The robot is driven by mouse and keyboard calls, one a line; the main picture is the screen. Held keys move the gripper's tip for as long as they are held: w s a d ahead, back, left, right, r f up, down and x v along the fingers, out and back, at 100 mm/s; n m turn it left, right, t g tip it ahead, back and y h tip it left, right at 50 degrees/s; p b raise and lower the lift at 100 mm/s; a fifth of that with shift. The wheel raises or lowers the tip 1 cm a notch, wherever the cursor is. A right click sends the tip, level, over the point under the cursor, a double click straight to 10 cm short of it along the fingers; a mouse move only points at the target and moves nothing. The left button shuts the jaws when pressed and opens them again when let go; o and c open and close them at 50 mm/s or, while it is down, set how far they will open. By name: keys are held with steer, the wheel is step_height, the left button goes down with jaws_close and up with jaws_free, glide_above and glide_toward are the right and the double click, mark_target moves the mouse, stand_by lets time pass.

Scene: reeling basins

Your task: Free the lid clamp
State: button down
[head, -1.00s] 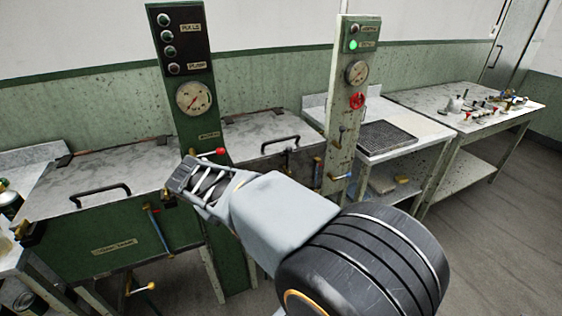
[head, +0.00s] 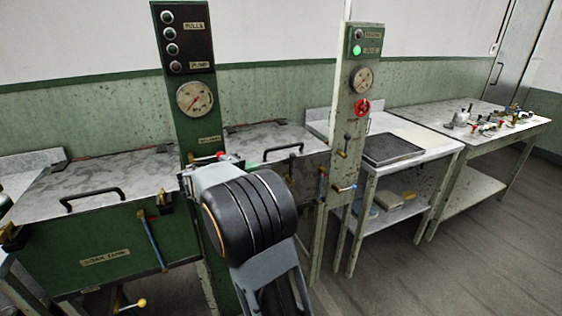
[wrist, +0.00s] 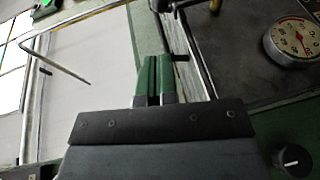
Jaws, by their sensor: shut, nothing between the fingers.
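The soak tank (head: 105,255) is a green box at the left of the head view, under a grey marbled lid (head: 100,180) with a black handle (head: 93,197). A dark and brass clamp (head: 14,237) sits at its left front edge, and another dark and brass fitting (head: 165,203) sits at its right front corner. My gripper (wrist: 154,62) shows in the wrist view with its green-sided fingers together and nothing between them. In the head view my own arm hides most of it, near the green post. I cannot tell which fitting it faces.
A pale post (head: 344,120) with a red valve wheel (head: 362,107) stands further right. A blue-handled lever (head: 153,240) hangs on the tank front.

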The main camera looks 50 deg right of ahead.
mark_target(290, 157)
steer(key=d, duration=0.4)
steer(key=d+f+p, duration=0.1)
steer(key=d, duration=0.4)
steer(key=s+d+f, duration=0.1)
steer(key=d, duration=0.3)
steer(key=shift+d+f, duration=0.1)
steer(key=shift+d, duration=0.3)
